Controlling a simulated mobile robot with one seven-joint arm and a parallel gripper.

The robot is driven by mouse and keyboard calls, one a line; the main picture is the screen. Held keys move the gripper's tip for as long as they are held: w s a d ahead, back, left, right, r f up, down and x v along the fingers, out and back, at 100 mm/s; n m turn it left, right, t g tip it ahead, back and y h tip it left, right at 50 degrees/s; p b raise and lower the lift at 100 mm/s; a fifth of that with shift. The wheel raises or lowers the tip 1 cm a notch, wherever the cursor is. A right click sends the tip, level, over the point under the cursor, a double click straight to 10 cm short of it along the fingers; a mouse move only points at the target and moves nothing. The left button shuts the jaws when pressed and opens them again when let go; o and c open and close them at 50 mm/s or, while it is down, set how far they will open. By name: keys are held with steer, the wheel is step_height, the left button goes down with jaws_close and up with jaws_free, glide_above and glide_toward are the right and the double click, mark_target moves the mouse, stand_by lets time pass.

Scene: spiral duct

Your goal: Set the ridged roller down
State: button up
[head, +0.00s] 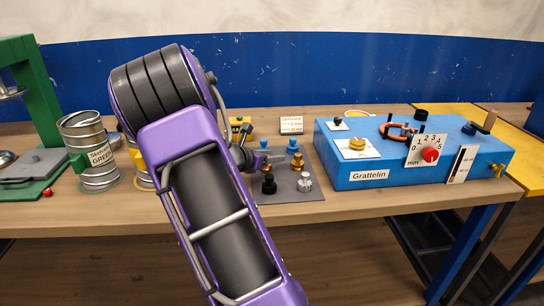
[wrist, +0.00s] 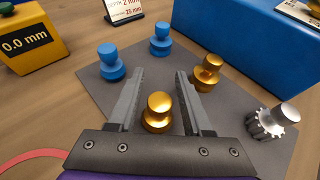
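A gold roller (wrist: 157,112) shows between the fingers, with gaps on both sides. In the head view the gripper (head: 264,160) is partly hidden by my arm.
Two blue rollers (wrist: 110,62) and another gold roller (wrist: 207,72) stand on the mat, close to the fingers. The blue Grattelin box (head: 350,160) stands to the right. A yellow gauge block (wrist: 32,42) is at the left.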

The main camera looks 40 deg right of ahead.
steer(key=shift+o, duration=0.2)
steer(key=shift+r, duration=0.1)
steer(key=shift+r, duration=0.2)
steer(key=p+v, duration=0.2)
steer(key=v, duration=1)
steer(key=shift+f, duration=0.2)
steer(key=shift+s, duration=0.1)
